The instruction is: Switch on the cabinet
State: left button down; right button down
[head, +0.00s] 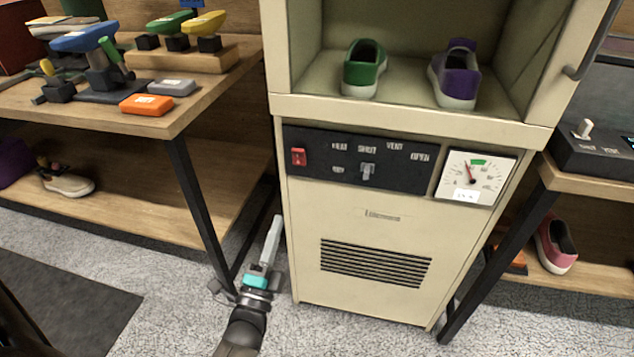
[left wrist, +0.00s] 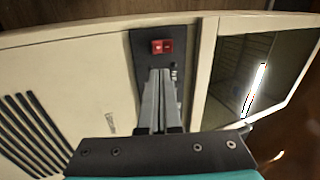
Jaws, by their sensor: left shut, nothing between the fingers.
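The cream cabinet (head: 365,260) stands in the middle of the head view. Its dark control panel (head: 318,172) carries a red switch (head: 298,157) at the left end and a grey lever (head: 368,171) near the middle. My left gripper (head: 277,220) is shut and empty, low in front of the cabinet's left side, below the red switch. In the left wrist view, its fingers (left wrist: 161,72) point toward the red switch (left wrist: 162,46), which shows just beyond the tips. I cannot tell the exact gap. My right gripper is not in view.
A green shoe (head: 364,68) and a purple shoe (head: 455,74) sit inside the open cabinet. A dial gauge (head: 473,177) is right of the panel. A wooden table (head: 190,112) with brushes stands left; another table (head: 590,183) stands right. A vent (head: 375,263) is below the panel.

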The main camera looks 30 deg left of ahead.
aim_at(296, 154)
pick_arm(q)
jog(key=shift+r+t, duration=0.3)
jog(key=shift+r, duration=0.25)
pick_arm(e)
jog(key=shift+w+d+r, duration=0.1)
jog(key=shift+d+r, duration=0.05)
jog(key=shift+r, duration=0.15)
